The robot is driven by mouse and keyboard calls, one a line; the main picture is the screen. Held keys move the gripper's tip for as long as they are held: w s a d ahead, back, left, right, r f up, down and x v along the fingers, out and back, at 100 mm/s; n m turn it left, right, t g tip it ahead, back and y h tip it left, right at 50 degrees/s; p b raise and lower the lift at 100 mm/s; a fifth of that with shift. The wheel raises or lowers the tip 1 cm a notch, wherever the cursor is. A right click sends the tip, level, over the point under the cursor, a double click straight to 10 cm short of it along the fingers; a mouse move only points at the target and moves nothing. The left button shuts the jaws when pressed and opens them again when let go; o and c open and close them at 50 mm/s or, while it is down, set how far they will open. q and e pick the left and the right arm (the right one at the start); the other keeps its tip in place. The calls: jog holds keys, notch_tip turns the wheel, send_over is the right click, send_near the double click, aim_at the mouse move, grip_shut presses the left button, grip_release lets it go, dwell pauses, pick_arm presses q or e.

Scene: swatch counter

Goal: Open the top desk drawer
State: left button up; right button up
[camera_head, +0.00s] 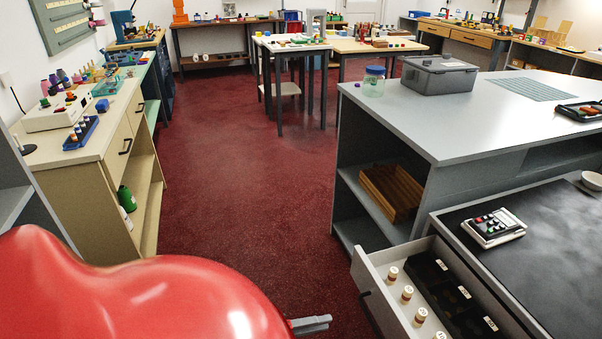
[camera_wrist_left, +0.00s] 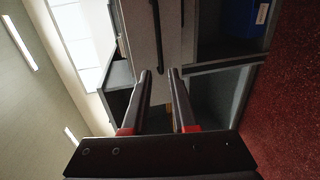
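A light grey desk drawer (camera_head: 385,292) stands pulled out at the bottom right of the head view, below the black-topped desk (camera_head: 545,235). A dark handle (camera_head: 364,291) shows on its front. Small bottles with light caps and black trays lie inside. My left gripper (camera_head: 310,325) shows only as a grey finger end beside the red arm, left of the drawer and apart from it. In the left wrist view its two fingers (camera_wrist_left: 160,75) are apart with nothing visible between them. Beyond them is a grey front with a dark bar handle (camera_wrist_left: 157,35). My right gripper is not in view.
A card terminal (camera_head: 492,228) stands on the desk. A grey counter (camera_head: 450,125) behind it carries a lidded box (camera_head: 438,74) and a jar (camera_head: 373,82). A beige cabinet (camera_head: 110,165) stands at the left. Dark red floor (camera_head: 250,160) between them is clear.

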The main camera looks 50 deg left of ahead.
pick_arm(q)
jog(key=v, duration=0.4)
jog(key=shift+s, duration=0.1)
dwell(0.5)
